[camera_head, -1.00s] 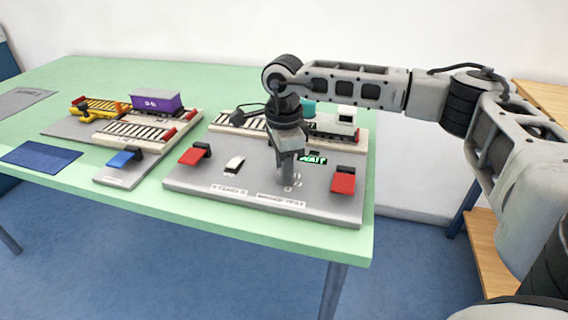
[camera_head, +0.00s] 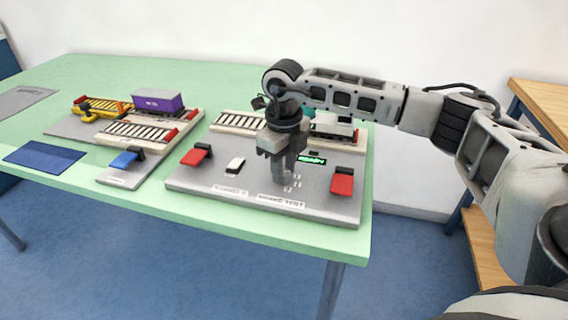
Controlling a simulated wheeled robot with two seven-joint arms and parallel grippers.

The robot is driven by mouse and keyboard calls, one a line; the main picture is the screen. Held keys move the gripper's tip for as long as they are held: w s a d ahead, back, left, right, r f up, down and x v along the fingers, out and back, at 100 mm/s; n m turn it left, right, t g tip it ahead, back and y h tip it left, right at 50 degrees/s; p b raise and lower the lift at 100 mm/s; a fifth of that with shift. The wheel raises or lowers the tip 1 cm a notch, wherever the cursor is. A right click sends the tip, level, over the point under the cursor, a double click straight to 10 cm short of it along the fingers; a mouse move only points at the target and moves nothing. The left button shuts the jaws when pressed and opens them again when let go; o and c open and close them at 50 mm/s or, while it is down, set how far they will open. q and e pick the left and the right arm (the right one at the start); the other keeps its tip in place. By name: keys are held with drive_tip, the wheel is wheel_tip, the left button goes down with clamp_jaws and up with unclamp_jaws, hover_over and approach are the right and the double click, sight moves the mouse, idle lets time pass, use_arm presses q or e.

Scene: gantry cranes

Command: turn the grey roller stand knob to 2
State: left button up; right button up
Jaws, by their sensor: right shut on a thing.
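My right gripper (camera_head: 280,177) points down over the grey control board (camera_head: 330,211) on the right of the table. Its jaws are shut on the grey roller stand knob, which the fingers hide. Small white marks (camera_head: 294,182) show on the board just right of the fingers. The number the knob points at cannot be read. A small display (camera_head: 311,161) behind the gripper glows green and seems to read READY. My left gripper is not in view.
Beside the gripper are a white rocker switch (camera_head: 235,165), a red lever (camera_head: 197,154) on the left and another red lever (camera_head: 342,182) on the right. A track with a wagon lies behind. A purple container (camera_head: 157,101) and blue lever (camera_head: 124,159) are further left.

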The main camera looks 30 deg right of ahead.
sight(284, 171)
drive_tip(key=m+p, duration=0.1)
drive_tip(key=m, duration=0.3)
drive_tip(key=shift+r, duration=0.15)
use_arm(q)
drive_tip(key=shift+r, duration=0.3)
use_arm(e)
drive_tip(key=shift+w+m, duration=0.1)
drive_tip(key=shift+m, duration=1.2)
drive_tip(key=o, duration=1)
use_arm(q)
drive_tip(key=shift+p, duration=0.4)
use_arm(e)
wheel_tip(284, 171, up, 16)
drive_tip(key=shift+f, duration=0.1)
